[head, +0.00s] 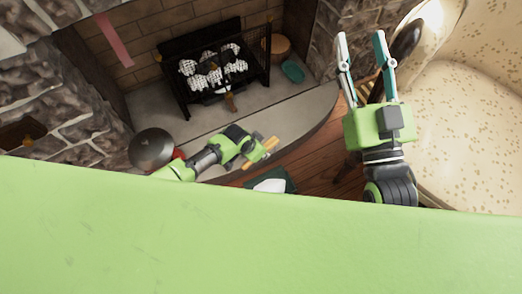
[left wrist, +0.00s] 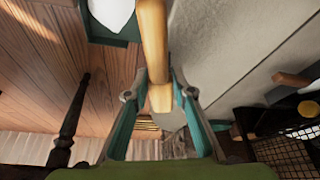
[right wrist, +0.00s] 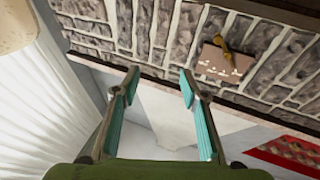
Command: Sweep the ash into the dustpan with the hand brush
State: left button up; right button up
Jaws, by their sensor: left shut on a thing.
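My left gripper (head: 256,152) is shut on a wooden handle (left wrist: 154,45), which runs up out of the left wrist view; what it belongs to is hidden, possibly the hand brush. In the left wrist view the handle's end sits between the fingers. A dark green tray-like thing, likely the dustpan (left wrist: 104,36), lies beyond the handle with a white patch (left wrist: 112,12) in it. It also shows in the head view (head: 289,183), partly cut off by the green edge. I cannot tell whether the white patch is ash. My right gripper (head: 361,40) is open and empty, raised at the right.
The fireplace holds a black grate (head: 188,104) with pale logs. A teal thing (head: 292,71) lies on the hearth (head: 310,105) beside a round wooden piece (head: 281,47). A speckled cream armchair (head: 470,150) stands at right. A dark round object (head: 152,149) is at left.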

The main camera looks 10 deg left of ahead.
jog(key=shift+w+d+f+g+h+p, duration=0.15)
jog(key=shift+f+g, duration=0.3)
jog(key=shift+f, duration=0.4)
jog(key=shift+w+f+g+h+p, duration=0.1)
jog(key=shift+f+g, duration=0.4)
jog(key=shift+f, duration=0.3)
jog(key=shift+w+d+f+g+h+p, duration=0.15)
jog(key=shift+f+g, duration=0.3)
jog(key=shift+f, duration=0.4)
